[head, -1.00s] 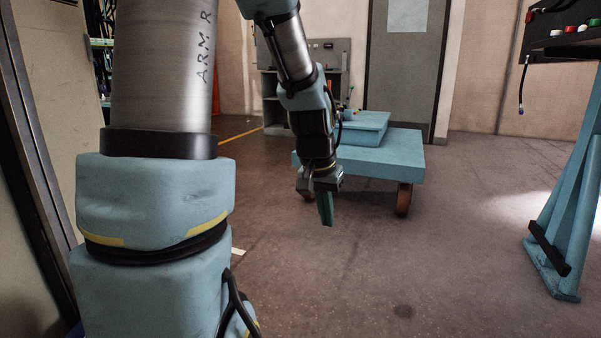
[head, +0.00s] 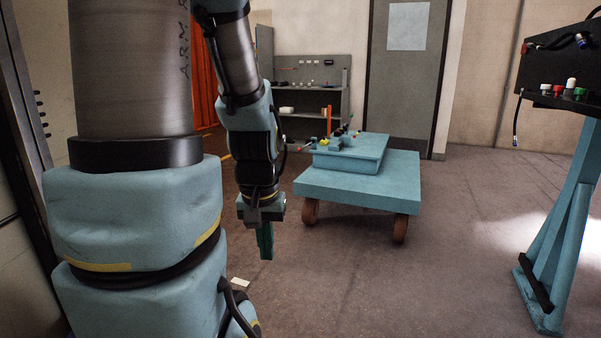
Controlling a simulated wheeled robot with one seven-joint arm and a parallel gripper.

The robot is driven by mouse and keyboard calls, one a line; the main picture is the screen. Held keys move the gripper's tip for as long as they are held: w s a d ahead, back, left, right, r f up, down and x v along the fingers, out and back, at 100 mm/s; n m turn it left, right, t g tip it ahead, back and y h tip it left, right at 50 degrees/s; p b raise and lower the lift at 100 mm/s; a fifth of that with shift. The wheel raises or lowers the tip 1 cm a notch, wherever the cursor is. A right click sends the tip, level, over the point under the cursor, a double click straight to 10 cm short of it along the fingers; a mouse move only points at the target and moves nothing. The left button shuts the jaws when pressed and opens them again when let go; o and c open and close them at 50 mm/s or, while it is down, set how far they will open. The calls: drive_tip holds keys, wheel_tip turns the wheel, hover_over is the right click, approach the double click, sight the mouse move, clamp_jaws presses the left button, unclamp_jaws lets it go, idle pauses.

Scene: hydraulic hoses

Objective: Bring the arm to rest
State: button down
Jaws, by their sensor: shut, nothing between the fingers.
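My arm shows at the left in the head view, with its large light-blue and metal links in the foreground. Its forearm hangs down at the centre left. My gripper (head: 264,243) points down over bare floor, left of the blue cart. Its green fingers are together with nothing between them. It touches nothing that I can see.
A light-blue cart (head: 345,192) on wheels stands right of my gripper, with small parts on its raised top. A blue stand (head: 562,230) carries a black panel (head: 560,70) with coloured knobs at the right. A grey shelf (head: 312,125) stands behind. Floor between cart and stand is clear.

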wheel_tip(320, 180, up, 20)
drive_tip(key=p, duration=1.7)
drive_tip(key=shift+p, duration=0.3)
